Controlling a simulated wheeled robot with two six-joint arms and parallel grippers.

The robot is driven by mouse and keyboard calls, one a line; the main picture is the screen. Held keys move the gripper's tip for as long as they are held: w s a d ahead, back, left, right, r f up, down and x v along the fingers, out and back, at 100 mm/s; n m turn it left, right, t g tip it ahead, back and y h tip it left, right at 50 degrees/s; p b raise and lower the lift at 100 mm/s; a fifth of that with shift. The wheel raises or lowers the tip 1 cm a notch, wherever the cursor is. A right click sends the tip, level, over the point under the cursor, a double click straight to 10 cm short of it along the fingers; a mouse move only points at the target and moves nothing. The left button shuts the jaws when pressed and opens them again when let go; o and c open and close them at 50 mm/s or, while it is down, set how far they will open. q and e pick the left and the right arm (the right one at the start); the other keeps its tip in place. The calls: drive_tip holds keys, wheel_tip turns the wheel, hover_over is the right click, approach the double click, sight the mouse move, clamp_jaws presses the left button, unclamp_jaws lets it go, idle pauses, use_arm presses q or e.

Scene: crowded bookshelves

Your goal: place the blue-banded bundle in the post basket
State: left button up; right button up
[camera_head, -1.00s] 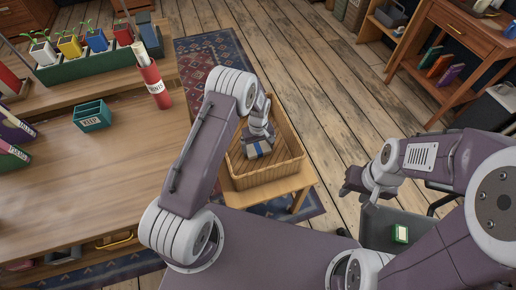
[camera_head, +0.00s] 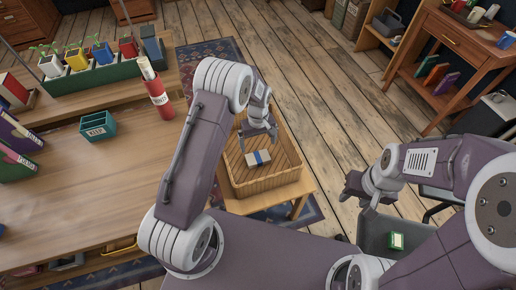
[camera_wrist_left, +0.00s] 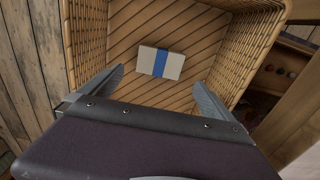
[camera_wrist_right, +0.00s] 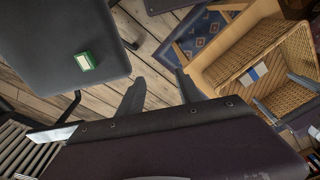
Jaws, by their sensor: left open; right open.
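The blue-banded bundle (camera_head: 258,158), pale with a blue stripe, lies flat on the floor of the wicker post basket (camera_head: 256,187). In the left wrist view the bundle (camera_wrist_left: 160,63) rests inside the basket (camera_wrist_left: 88,45), apart from the walls. My left gripper (camera_head: 259,134) is open and empty above the bundle, its fingers spread on either side in the left wrist view (camera_wrist_left: 158,82). My right gripper (camera_head: 358,196) is open and empty to the right of the basket. The right wrist view also shows the bundle (camera_wrist_right: 253,73) in the basket (camera_wrist_right: 225,70).
The basket stands on a low wooden stand (camera_head: 300,188). A grey chair seat (camera_head: 376,236) with a green-banded bundle (camera_head: 396,241) is at the right. A desk (camera_head: 80,190) with a teal KEEP tray (camera_head: 98,124) and a red tube (camera_head: 158,98) is at the left.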

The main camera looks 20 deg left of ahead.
use_arm(q)
drive_tip(key=s+a+r+m, duration=0.1)
drive_tip(key=s+r+m, duration=0.2)
drive_tip(key=s+r, duration=0.3)
drive_tip(key=s+a+r+m+t, duration=0.1)
drive_tip(key=s+a+r+m, duration=0.1)
drive_tip(key=s+r, duration=0.5)
drive_tip(key=s+m, duration=0.1)
drive_tip(key=s, duration=0.5)
drive_tip(key=shift+s+m, duration=0.2)
drive_tip(key=shift+m, duration=0.1)
